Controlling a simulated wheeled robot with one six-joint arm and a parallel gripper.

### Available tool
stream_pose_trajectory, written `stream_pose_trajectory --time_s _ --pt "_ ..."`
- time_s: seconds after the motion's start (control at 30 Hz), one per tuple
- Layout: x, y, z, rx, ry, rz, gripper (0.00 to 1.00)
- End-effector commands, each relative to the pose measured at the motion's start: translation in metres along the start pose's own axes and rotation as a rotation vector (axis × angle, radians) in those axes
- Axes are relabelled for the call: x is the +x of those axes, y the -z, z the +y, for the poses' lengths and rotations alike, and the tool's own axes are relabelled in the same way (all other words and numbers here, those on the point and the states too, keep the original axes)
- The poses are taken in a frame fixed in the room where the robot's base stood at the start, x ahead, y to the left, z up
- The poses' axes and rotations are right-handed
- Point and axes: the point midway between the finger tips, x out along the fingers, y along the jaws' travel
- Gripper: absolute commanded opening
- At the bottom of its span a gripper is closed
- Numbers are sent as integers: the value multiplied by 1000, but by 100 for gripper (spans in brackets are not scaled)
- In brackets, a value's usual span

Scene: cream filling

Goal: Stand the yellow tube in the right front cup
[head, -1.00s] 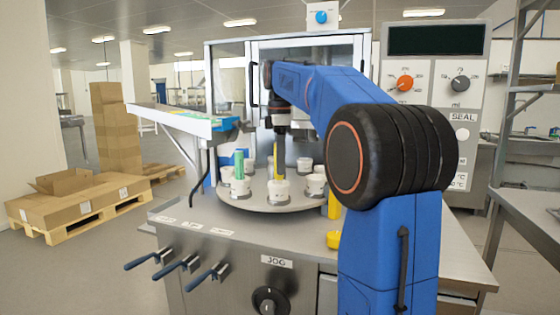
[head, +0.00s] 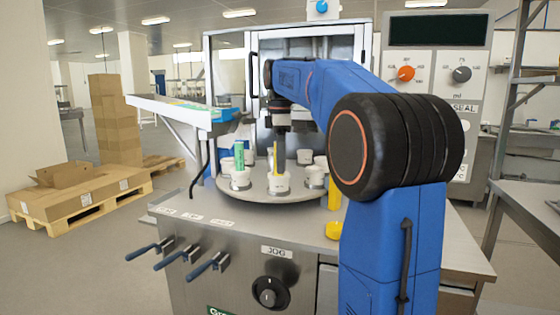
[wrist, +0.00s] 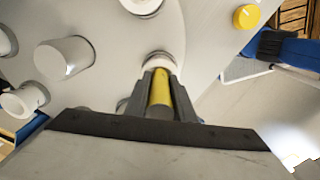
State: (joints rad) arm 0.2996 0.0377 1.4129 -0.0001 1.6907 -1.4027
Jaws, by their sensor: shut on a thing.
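My gripper (wrist: 158,98) is shut on the yellow tube (wrist: 160,88), one finger on each side in the wrist view. In the head view the upright yellow tube (head: 276,157) hangs under my wrist. Its lower end meets the rim of the white cup at the middle front of the turntable (head: 278,184). The same cup (wrist: 157,60) shows just past the tube's end in the wrist view. I cannot tell how far inside it the tube reaches. The right neighbouring cup (head: 316,178) looks empty.
The round turntable (head: 262,201) carries several more white cups. A yellow knob (head: 334,230) and a yellow upright piece (head: 335,195) are on the right. A glazed cabinet (head: 335,48) stands behind. A blue-and-white chute (head: 190,113) reaches in from the left.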

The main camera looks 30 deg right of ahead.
Motion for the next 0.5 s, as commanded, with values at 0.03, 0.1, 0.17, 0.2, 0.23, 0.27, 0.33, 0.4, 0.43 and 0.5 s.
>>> stream_pose_trajectory --time_s 0.03,0.1,0.17,0.2,0.23,0.27,0.33,0.4,0.43,0.5 --pt "0 0 0 0 0 0 2" --pt "0 0 0 0 0 0 2" --pt "0 0 0 0 0 0 2" --pt "0 0 0 0 0 0 27" --pt "0 0 0 0 0 0 34" --pt "0 0 0 0 0 0 41" --pt "0 0 0 0 0 0 44" --pt "0 0 0 0 0 0 44" --pt "0 0 0 0 0 0 44" --pt "0 0 0 0 0 0 44"
